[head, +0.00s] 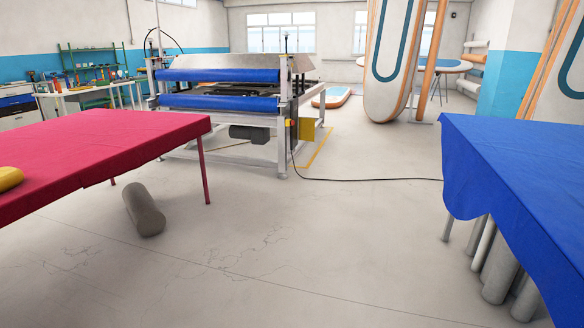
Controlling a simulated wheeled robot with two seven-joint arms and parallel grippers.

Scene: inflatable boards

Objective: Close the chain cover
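A roller machine (228,95) with two blue rollers stands at the back, left of centre. A yellow panel (307,129) shows low at its right end, beside the frame leg. It may be the chain cover, but it is too small to tell, and I cannot tell whether it is open. Neither of my grippers is in view.
A red-covered table (110,145) stands at the left, with a grey roll (144,210) on the floor by it. A blue-covered table (520,170) is at the right. A black cable (370,180) crosses the floor. The floor between the tables is clear.

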